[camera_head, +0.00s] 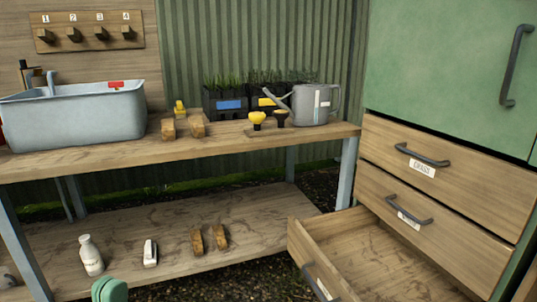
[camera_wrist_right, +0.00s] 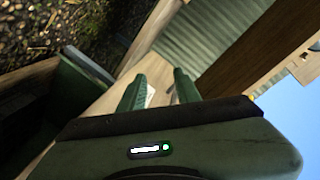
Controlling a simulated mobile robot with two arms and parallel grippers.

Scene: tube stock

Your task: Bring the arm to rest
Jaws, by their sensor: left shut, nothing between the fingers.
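My left gripper (camera_head: 109,290) shows only as green fingertips at the bottom edge of the head view, in front of the lower shelf. Its fingers are together with nothing between them. The rest of the left arm is out of frame. My right gripper (camera_wrist_right: 158,82) shows in the right wrist view, its two green fingers standing apart. I see nothing held between them, though small pale shapes show behind. The right arm does not show in the head view.
The bottom drawer (camera_head: 370,262) of the cabinet stands open at the right. The workbench (camera_head: 90,163) holds a grey basin (camera_head: 75,122), a watering can (camera_head: 316,104) and seedling trays (camera_head: 228,106). A white bottle (camera_head: 91,256) and wooden blocks (camera_head: 209,240) stand on the lower shelf.

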